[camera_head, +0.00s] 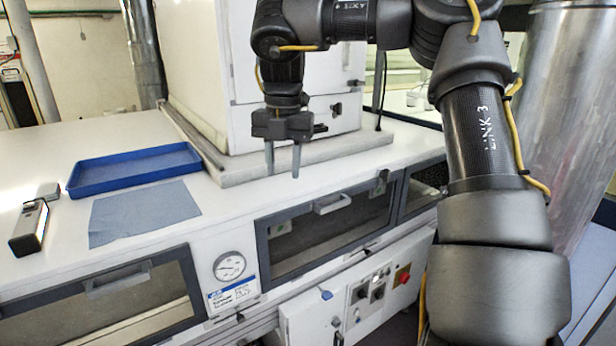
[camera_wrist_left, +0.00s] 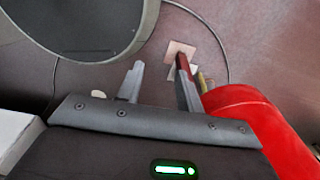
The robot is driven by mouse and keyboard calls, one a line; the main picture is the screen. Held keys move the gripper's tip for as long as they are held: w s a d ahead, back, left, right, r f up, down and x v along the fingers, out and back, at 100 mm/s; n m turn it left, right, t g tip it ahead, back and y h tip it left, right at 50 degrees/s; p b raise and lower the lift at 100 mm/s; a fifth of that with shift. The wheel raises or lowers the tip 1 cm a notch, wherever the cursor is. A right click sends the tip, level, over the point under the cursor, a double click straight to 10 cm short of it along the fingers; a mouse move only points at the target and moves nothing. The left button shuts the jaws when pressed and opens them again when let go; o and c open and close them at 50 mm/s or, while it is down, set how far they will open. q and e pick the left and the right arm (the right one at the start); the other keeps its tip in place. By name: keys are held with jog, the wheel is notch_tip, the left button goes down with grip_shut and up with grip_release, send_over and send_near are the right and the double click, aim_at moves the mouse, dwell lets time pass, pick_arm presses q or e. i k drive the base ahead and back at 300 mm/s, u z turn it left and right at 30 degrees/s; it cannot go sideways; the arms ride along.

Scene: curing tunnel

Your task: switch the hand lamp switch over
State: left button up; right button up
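The hand lamp (camera_head: 30,226) looks to be the grey and black long item lying at the left of the white bench top; its switch is too small to make out. My right gripper (camera_head: 283,167) points down near the bench's front edge, before the white cabinet. Its two fingers are apart with nothing between them, well to the right of the lamp. My left gripper is outside the head view. In the left wrist view, the left gripper (camera_wrist_left: 157,75) has its fingers apart and looks empty, with no lamp in sight.
A blue tray (camera_head: 135,169) and a blue-grey cloth (camera_head: 143,212) lie between the lamp and my right gripper. The white cabinet (camera_head: 290,70) stands behind that gripper on a grey slab. The left wrist view shows a red object (camera_wrist_left: 255,120) and a cable on the floor.

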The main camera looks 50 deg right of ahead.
aim_at(32, 205)
jog(key=k, duration=1)
jog(key=z, duration=0.7)
jog(key=i, duration=1.3)
jog(key=u, duration=0.55)
jog(key=i, duration=0.75)
jog(key=u, duration=1.3)
jog(key=i, duration=0.45)
jog(key=u, duration=0.45)
